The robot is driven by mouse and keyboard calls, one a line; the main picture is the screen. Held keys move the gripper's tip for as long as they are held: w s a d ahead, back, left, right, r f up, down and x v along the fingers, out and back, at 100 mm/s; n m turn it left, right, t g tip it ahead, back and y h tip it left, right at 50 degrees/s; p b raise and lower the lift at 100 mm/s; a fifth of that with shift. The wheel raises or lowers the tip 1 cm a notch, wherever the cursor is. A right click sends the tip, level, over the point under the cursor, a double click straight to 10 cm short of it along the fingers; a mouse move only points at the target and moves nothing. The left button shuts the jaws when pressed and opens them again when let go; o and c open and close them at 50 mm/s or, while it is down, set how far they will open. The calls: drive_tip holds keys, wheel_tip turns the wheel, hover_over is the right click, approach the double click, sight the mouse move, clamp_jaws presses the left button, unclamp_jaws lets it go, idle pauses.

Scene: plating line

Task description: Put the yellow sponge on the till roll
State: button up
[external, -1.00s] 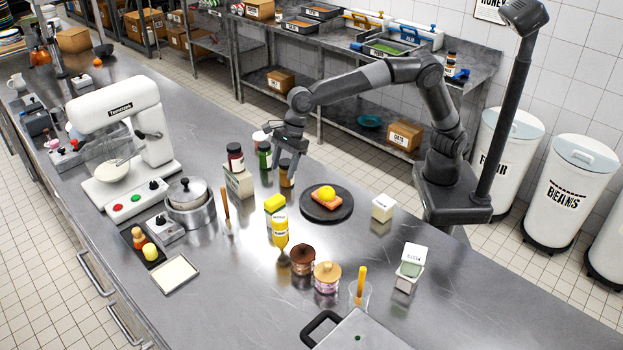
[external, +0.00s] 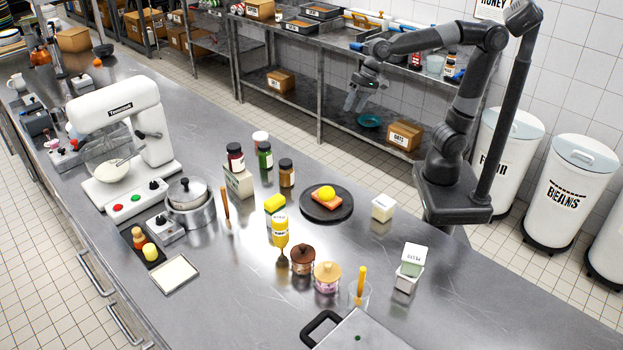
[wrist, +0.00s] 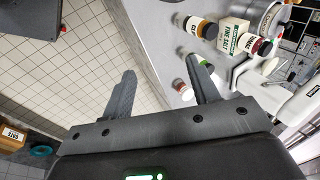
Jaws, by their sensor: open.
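My gripper (external: 355,103) is open and empty, raised beyond the counter's far edge, well away from the sponge. In the wrist view its fingers (wrist: 161,66) are spread apart with nothing between them, over floor tiles and the counter edge. The sponge is not visible there.
A dark plate (external: 340,210) holds orange food with a yellow piece on top. Several jars stand near the far edge, including a brown one (external: 287,173), beside a salt box (external: 239,182). A squeeze bottle (external: 280,232) and lidded jars crowd the sponge's front. The counter's right is clearer.

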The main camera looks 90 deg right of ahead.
drive_tip(key=s+d+f+n+h, duration=0.1)
drive_tip(key=s+d+f+n, duration=0.1)
drive_tip(key=s+n, duration=0.3)
drive_tip(key=s+d+f+n+t+h, duration=0.1)
drive_tip(key=s+d+f+n, duration=0.2)
drive_tip(key=s, duration=0.7)
drive_tip(key=shift+d+f+n, duration=0.35)
drive_tip(key=shift+f+n, duration=0.2)
drive_tip(key=shift+n, duration=0.45)
drive_tip(key=shift+s, duration=0.1)
